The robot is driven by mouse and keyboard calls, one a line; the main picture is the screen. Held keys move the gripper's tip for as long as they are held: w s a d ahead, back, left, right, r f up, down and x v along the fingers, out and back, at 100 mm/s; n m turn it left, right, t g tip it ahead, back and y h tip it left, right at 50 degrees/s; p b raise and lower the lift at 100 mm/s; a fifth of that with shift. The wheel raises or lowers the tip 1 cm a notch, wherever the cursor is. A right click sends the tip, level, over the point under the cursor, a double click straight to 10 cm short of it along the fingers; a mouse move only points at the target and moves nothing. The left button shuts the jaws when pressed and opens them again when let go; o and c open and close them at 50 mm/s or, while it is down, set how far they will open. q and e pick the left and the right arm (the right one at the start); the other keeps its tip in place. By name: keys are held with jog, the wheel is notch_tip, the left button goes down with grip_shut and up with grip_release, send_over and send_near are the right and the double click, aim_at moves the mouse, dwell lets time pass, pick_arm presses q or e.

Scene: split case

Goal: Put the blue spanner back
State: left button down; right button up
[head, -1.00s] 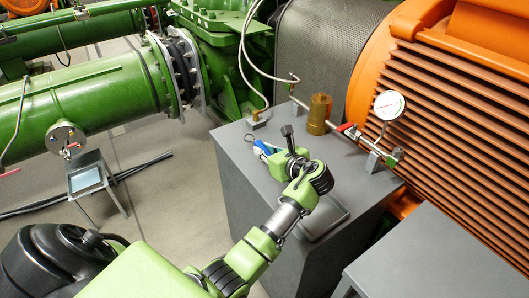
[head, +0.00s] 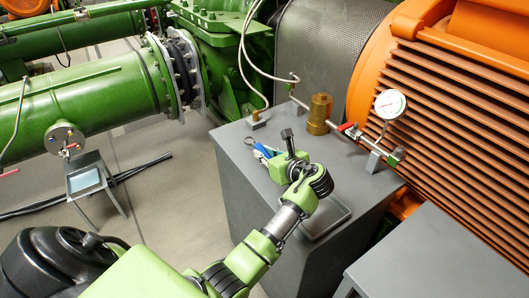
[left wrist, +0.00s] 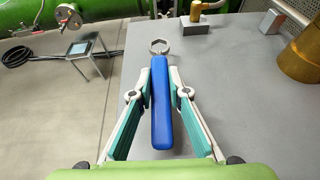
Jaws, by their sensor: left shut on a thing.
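The blue spanner (left wrist: 161,105) has a blue grip and a metal ring end pointing away from my gripper in the left wrist view. My left gripper (left wrist: 159,72) is shut on its blue grip, one finger on each side. In the head view, my left gripper (head: 262,151) is low over the far left part of the grey cabinet top, with a bit of blue spanner (head: 265,152) showing. I cannot tell whether the spanner touches the top. My right gripper is not in view.
A shallow grey tray (head: 338,219) lies on the near part of the cabinet top (head: 232,141), partly behind my arm. A brass cylinder (head: 319,114), thin piping and a pressure gauge (head: 389,104) stand at the back and right. An orange finned motor (head: 460,130) borders the right.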

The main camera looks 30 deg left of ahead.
pick_arm(q)
jog(key=shift+f, duration=0.65)
jog(key=shift+f, duration=0.2)
dwell(0.4)
jog(key=r+p, duration=0.1)
jog(key=p, duration=0.2)
jog(key=shift+w+r+h, duration=0.2)
jog(key=shift+h, duration=0.1)
jog(key=shift+w+a+n+g+p, duration=0.1)
jog(key=shift+n+g+p, duration=0.3)
jog(key=shift+p, duration=0.45)
jog(key=shift+f, duration=0.1)
jog(key=shift+f, duration=0.6)
jog(key=c, duration=1.4)
grip_release()
